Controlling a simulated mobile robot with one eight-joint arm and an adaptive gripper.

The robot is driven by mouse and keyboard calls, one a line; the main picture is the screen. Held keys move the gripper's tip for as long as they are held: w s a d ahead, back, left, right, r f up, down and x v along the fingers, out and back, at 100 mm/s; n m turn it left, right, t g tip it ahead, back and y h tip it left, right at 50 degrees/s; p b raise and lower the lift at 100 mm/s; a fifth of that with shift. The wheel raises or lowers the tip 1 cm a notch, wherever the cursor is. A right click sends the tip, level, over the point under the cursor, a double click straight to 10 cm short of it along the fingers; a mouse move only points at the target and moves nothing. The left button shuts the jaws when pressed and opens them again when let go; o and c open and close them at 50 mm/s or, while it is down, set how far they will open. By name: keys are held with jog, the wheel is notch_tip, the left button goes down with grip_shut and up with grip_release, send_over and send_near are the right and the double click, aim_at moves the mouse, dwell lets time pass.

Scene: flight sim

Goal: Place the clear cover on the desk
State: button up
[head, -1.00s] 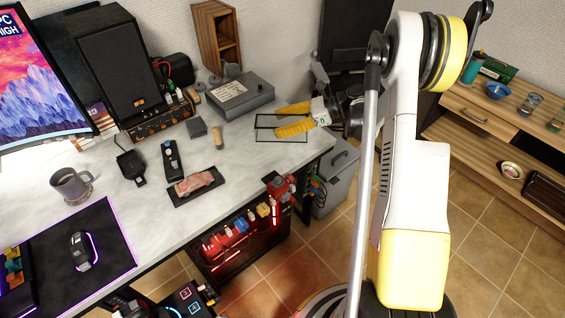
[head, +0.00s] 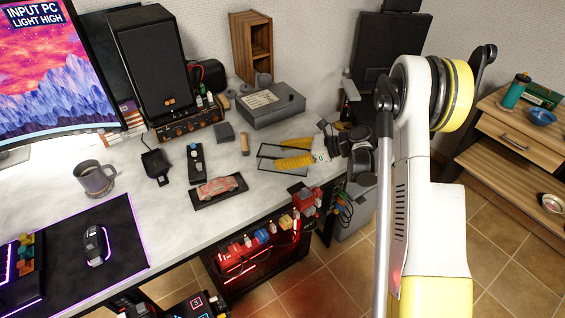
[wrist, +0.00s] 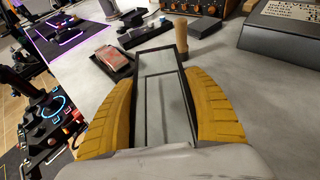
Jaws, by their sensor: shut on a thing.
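The clear cover (head: 268,152) has see-through panels and thin black edges. My gripper (head: 305,152) has yellow fingers, shut on the cover near the right end of the desk (head: 180,230). In the wrist view the cover (wrist: 160,95) lies between both yellow fingers of my gripper (wrist: 160,108), its far end pointing away from me. I cannot tell whether it touches the desk. A red model car (head: 217,186) on a black base is left of and nearer than the cover; it also shows past the cover in the wrist view (wrist: 110,56).
A grey box (head: 272,106) stands behind the cover. A wooden-handled tool (head: 245,144), a black remote-like device (head: 195,163) and a speaker (head: 155,65) are farther left. A mug (head: 95,178) stands at left. Bare desk surrounds the car base.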

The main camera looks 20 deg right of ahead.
notch_tip(320, 180, down, 2)
jog(key=shift+f+b, duration=0.1)
jog(key=shift+b, duration=0.2)
jog(key=shift+r, duration=0.2)
jog(key=shift+f, duration=0.1)
jog(key=o, duration=1.2)
